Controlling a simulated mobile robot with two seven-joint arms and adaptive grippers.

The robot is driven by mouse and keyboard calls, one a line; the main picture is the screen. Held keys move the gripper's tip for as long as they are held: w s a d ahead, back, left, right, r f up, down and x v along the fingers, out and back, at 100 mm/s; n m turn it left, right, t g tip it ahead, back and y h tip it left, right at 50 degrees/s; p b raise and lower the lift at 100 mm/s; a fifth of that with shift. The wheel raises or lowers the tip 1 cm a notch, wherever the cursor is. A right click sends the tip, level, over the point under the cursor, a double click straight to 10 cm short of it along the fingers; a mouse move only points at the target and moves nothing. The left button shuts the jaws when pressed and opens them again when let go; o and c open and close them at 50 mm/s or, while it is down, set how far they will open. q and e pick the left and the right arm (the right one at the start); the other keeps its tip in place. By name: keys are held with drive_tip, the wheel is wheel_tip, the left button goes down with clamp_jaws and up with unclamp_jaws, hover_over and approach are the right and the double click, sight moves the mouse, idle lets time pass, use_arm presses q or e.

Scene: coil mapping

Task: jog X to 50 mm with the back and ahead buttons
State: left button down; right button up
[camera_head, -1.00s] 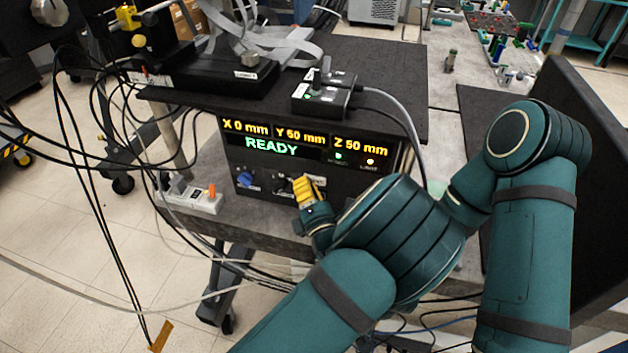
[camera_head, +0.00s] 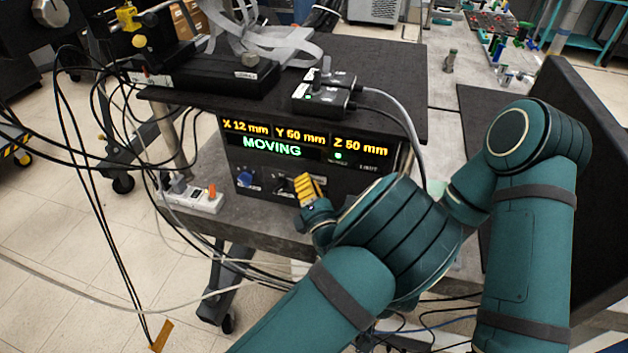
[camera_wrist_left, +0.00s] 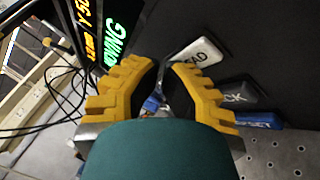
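The black control box's display (camera_head: 262,137) reads X 12 mm, Y 50 mm, Z 50 mm and MOVING. My left gripper (camera_head: 310,188) is at the front panel, over its right-hand button; in the left wrist view (camera_wrist_left: 165,66) its yellow fingertips stand a narrow gap apart, with nothing held. The white ahead button (camera_wrist_left: 196,60), lettering partly hidden, is beside the right fingertip; I cannot tell whether they touch. The dark back button (camera_wrist_left: 236,96) and the blue reset button (camera_wrist_left: 256,120) lie beyond that finger. My right gripper is out of view.
A green lamp (camera_head: 338,157) is lit on the panel. A small black switch box (camera_head: 322,97) and cables sit on the shelf (camera_head: 395,75) above. A white power strip (camera_head: 192,196) lies left of the control box. Loose cables hang at the left.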

use_arm(q)
drive_tip(key=shift+s+a+p, duration=0.25)
drive_tip(key=shift+s+p, duration=0.15)
drive_tip(key=shift+s, duration=0.4)
drive_tip(key=s, duration=0.1)
drive_tip(key=s+a+p, duration=0.1)
drive_tip(key=s, duration=0.2)
drive_tip(key=shift+s+a+p, duration=0.3)
drive_tip(key=shift+s, duration=0.1)
idle(0.6)
